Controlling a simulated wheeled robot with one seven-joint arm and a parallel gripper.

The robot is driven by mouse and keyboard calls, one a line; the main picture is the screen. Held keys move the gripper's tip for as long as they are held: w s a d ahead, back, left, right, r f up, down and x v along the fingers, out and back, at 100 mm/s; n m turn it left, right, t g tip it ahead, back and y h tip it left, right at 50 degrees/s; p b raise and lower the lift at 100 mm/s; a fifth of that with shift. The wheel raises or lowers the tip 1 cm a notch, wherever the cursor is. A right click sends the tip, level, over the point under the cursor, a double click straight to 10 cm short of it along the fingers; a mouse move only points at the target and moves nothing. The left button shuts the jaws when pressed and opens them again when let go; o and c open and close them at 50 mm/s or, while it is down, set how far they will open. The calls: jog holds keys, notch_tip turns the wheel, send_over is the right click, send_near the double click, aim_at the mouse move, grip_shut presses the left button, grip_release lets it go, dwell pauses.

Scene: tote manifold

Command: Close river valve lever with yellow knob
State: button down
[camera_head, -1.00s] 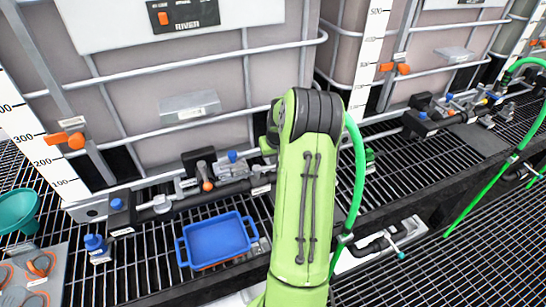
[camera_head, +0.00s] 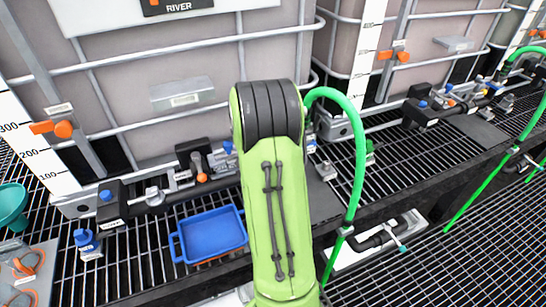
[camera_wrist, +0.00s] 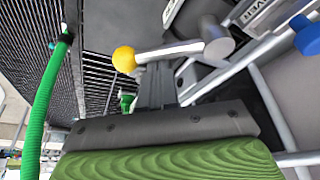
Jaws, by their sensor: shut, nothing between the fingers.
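In the wrist view, the valve lever (camera_wrist: 170,52) is a silver bar with a round yellow knob (camera_wrist: 124,59) at its left end and a grey hub (camera_wrist: 216,40) at its right. My gripper (camera_wrist: 154,72) shows as narrow dark fingers, shut and empty, rising from a dark bolted bar above a ridged green part. The fingertips appear just below the lever's middle; I cannot tell whether they touch it. In the head view, my green arm hides the lever and gripper. The RIVER sign (camera_head: 178,6) is on the left tank (camera_head: 185,65).
A blue tray (camera_head: 212,235) sits on the black grating left of my arm. A black valve with an orange-tipped handle (camera_head: 201,176) is behind it. A green hose (camera_head: 361,165) loops at my arm's right. Pipes and valves line the tanks' foot.

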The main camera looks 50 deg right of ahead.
jog(key=m, duration=0.1)
jog(key=a+m+g, duration=0.1)
jog(key=shift+a+f+m+b, duration=0.1)
jog(key=shift+a+m+b, duration=0.2)
jog(key=shift+m+b, duration=0.1)
jog(key=a+m+g+b, duration=0.1)
jog(key=a+m, duration=0.1)
jog(key=m, duration=0.1)
jog(key=shift+w+a, duration=0.1)
jog(key=shift+a, duration=0.1)
dwell(0.3)
jog(key=shift+d, duration=0.1)
